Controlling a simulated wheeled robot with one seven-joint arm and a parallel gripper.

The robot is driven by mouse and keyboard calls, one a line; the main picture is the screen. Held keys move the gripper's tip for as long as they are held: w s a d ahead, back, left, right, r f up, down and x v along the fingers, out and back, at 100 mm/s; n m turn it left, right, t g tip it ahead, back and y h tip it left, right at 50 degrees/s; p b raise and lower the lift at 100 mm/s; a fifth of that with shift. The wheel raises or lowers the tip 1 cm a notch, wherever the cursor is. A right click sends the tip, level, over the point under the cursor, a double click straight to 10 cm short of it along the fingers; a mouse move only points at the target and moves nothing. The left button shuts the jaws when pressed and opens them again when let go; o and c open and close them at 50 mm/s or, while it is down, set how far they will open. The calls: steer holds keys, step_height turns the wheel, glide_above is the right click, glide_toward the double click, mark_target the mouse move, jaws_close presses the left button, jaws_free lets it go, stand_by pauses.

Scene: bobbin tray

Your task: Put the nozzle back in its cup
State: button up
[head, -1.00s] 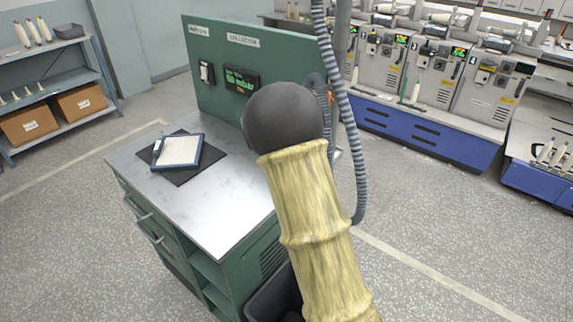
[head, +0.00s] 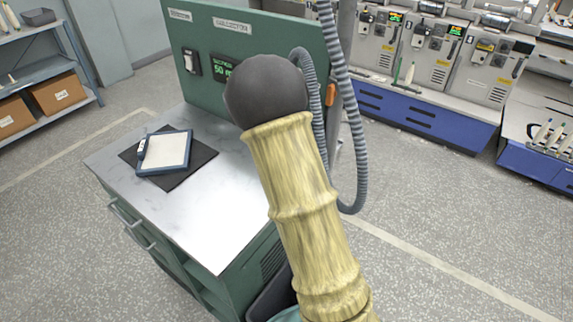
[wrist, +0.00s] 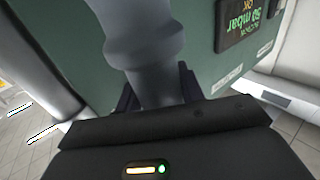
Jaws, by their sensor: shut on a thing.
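The grey nozzle (wrist: 145,48), with a thicker ring around it, stands between the dark fingers of my gripper (wrist: 158,85) in the wrist view. My gripper is shut on it. Behind it is the green panel (wrist: 85,50). In the head view my yellow-sleeved arm hides the gripper and nozzle. A grey ribbed hose (head: 357,140) hangs from above, loops low to the right of my arm, and rises again behind it. I cannot make out the cup in either view.
A blue-framed tray (head: 163,171) lies on a dark mat (head: 203,155) on the bench top (head: 215,225). The panel carries a lit display (head: 226,72). A blue-fronted machine row (head: 420,112) stands at the back right. Floor on the right is open.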

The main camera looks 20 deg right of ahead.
steer(key=shift+f, duration=0.1)
step_height(320, 180, down, 6)
steer(key=shift+r, duration=0.15)
steer(key=shift+f+p, duration=0.3)
steer(key=shift+f, duration=1.75)
steer(key=shift+f, duration=0.2)
steer(key=o, duration=1.1)
steer(key=shift+c, duration=0.2)
steer(key=shift+w, duration=0.1)
